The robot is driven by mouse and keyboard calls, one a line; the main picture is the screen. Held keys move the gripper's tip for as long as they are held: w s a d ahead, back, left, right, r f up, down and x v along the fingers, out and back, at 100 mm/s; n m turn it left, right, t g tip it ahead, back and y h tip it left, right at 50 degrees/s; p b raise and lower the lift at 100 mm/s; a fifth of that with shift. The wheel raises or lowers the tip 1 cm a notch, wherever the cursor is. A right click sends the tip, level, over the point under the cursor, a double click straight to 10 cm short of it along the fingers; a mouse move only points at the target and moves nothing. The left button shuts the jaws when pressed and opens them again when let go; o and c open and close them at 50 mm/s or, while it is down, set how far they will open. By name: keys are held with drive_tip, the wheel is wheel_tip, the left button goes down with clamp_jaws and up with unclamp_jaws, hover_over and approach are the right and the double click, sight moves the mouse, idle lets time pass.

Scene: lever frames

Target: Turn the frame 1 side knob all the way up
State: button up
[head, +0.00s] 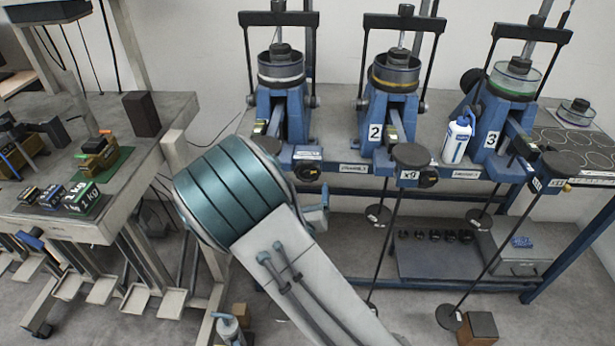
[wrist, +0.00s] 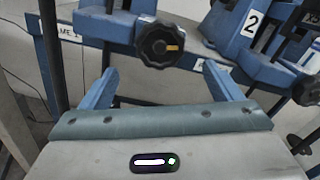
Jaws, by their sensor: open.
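The frame 1 side knob (wrist: 158,45) is a black lobed knob with a short yellow-orange mark, which points right of its centre in the wrist view. It sits on the blue front of frame 1, and in the head view the knob (head: 307,173) shows just above my arm. My gripper (wrist: 160,72) is open and empty, with its two blue fingers apart. The knob appears beyond the fingertips, between them in the picture, and seems not to be touched. In the head view my arm hides most of the gripper; one blue finger (head: 315,218) shows.
Frame 2 (head: 385,110) and frame 3 (head: 495,120) stand to the right, with similar knobs (head: 428,177). A white and blue bottle (head: 457,140) stands between them. A side table (head: 60,220) with weights is at left. A dark upright post (wrist: 52,60) is left of my gripper.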

sight(308, 175)
drive_tip(key=w, duration=0.7)
drive_tip(key=shift+d, duration=0.15)
drive_tip(key=c, duration=1)
